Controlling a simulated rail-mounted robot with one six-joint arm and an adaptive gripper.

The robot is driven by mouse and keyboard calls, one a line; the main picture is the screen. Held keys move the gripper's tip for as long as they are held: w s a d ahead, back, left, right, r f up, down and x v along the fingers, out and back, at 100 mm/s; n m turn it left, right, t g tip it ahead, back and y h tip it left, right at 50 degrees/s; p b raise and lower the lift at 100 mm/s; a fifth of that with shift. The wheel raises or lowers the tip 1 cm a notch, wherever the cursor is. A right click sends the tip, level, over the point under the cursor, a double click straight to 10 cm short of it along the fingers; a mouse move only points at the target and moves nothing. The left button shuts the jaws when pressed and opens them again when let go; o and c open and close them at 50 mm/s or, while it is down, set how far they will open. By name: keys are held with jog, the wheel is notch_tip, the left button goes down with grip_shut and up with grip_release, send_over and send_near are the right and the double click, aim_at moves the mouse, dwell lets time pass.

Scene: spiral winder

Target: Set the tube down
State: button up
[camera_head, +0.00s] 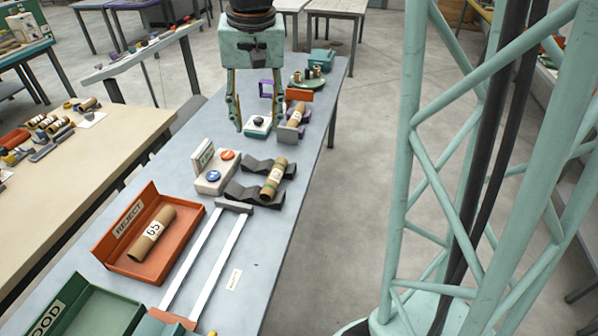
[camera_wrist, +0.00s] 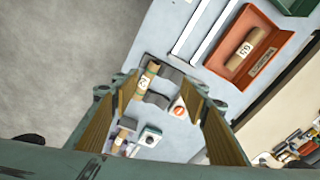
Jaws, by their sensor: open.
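My gripper (camera_head: 252,115) is open and empty, pointing down above the far half of the grey table. In the wrist view, its fingers (camera_wrist: 163,100) stand wide apart with nothing between them. A brown tube (camera_head: 273,178) with green bands and a white label lies on a dark grey notched cradle (camera_head: 243,192); the wrist view also shows this tube (camera_wrist: 146,80). Another tube (camera_head: 297,115) lies on a grey stand farther back. Which tube is meant, I cannot tell.
A white button box (camera_head: 212,178) with orange and blue buttons stands left of the cradle. Two pale rails (camera_head: 215,260) run beside the REJECT tray. A green tray (camera_head: 95,315) is at the near left. A small dark-topped device (camera_head: 258,126) stands near my fingers.

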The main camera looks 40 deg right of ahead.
jog(key=s+a+r+n, duration=0.2)
jog(key=s+a+r, duration=0.1)
jog(key=s, duration=0.7)
jog(key=s+a+r+n+t, duration=0.1)
jog(key=s+a+r+n, duration=0.1)
jog(key=s, duration=0.8)
jog(key=s+a+r+n+t, duration=0.1)
jog(key=s+a+r, duration=0.3)
jog(key=s, duration=0.6)
jog(key=shift+s+a+r+n, duration=0.25)
jog(key=shift+s+r+n, duration=0.15)
jog(key=shift+r+n, duration=0.15)
jog(key=shift+f+b, duration=1.1)
jog(key=shift+b, duration=0.15)
